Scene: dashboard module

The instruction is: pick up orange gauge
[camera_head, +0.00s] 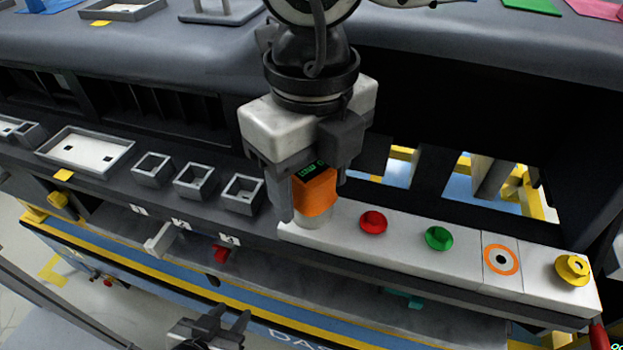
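The orange gauge (316,192) has a small dark display with green marks on its top. It stands at the left end of the white panel (330,239), with a pale lower part under it. My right gripper (314,196) points down over the gauge, with one finger on each side of it. I cannot tell whether the fingers press on it or only flank it. My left gripper (228,326) is low at the bottom edge, away from the gauge. Its two fingers stand apart with nothing visible between them.
The panel also carries a red button (373,222), a green button (438,238), an orange ring (501,260) and a yellow knob (572,269). Several grey square sockets (194,181) and a shallow tray (86,152) lie left of the gauge. Dark openings lie behind the panel.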

